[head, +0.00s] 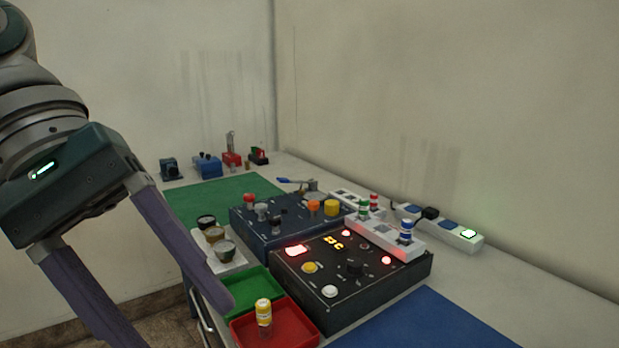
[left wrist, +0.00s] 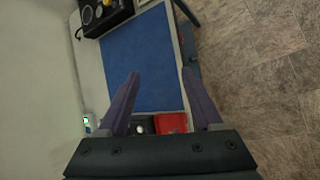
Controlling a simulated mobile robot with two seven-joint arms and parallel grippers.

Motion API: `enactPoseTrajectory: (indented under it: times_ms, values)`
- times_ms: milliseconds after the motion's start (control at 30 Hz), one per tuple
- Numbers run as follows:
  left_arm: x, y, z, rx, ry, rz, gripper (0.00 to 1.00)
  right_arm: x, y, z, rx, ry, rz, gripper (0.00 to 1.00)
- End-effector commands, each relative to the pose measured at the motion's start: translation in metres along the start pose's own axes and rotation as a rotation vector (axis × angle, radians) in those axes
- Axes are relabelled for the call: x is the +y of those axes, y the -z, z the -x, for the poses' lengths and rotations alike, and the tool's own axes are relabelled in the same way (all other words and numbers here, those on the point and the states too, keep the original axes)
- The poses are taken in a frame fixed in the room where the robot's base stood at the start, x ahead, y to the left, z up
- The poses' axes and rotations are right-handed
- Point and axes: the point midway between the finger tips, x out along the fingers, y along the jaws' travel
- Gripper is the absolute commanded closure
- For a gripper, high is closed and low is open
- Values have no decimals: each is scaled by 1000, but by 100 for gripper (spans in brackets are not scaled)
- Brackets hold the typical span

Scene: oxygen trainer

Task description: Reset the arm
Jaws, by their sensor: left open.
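My left arm comes in from the left in the head view. Its left gripper (head: 178,322) has two long purple fingers spread wide apart with nothing between them. The gripper hangs in front of the table's near left side, and one fingertip overlaps the green tray's edge in the picture. In the left wrist view the left gripper (left wrist: 160,73) is also open and empty, with the blue mat (left wrist: 150,50) behind its fingers. My right gripper is in neither view.
The table holds a black control box (head: 350,308) with lit red lights, a dark blue box (head: 262,240), a red tray (head: 290,334) with a yellow-capped vial (head: 264,312), and a green tray (head: 245,292). A power strip (head: 455,236) lies near the wall. Open floor (left wrist: 265,80) lies beside the table.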

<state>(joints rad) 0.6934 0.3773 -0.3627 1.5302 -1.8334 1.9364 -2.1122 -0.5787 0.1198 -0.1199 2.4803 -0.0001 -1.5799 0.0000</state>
Motion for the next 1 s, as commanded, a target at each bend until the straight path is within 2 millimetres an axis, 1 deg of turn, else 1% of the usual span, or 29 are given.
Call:
enactPoseTrajectory:
  times_ms: [33,167,200,300,367,400,467,500,567,600,633,667,700,767,800,833,867,900,967,1000]
  values:
    - [-6,3,2,-33,-52,79,33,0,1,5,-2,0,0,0]
    - [-28,13,3,-111,-188,277,33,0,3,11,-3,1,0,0]
    - [-31,17,3,-125,-236,328,33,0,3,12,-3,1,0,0]
    - [11,33,16,-89,-429,403,33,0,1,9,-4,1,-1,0]
    - [32,42,28,-87,-550,466,33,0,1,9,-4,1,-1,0]
    - [46,48,37,-94,-635,512,33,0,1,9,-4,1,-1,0]
    - [67,57,55,-112,-771,587,33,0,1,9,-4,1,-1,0]
    - [80,64,70,-133,-871,644,33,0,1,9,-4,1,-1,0]
    - [97,74,97,-180,-1032,740,33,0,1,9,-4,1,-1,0]
    - [107,83,118,-224,-1150,813,33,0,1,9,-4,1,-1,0]
    - [112,90,135,-266,-1243,871,33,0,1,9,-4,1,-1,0]
    - [116,97,154,-317,-1341,935,33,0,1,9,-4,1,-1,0]
    - [118,108,180,-394,-1473,1022,33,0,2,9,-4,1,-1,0]
    - [112,125,217,-535,-1669,1158,33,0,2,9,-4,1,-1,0]
    - [103,137,239,-641,-1795,1247,33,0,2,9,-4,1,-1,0]
    - [93,147,255,-730,-1887,1314,33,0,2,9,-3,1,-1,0]
    - [82,156,268,-822,-1977,1379,33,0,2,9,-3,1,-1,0]
    - [64,169,283,-953,-2093,1463,33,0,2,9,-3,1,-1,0]
    - [33,188,298,-1167,-2259,1584,33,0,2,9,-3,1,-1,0]
    - [9,199,302,1291,2314,-1623,33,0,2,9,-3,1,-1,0]
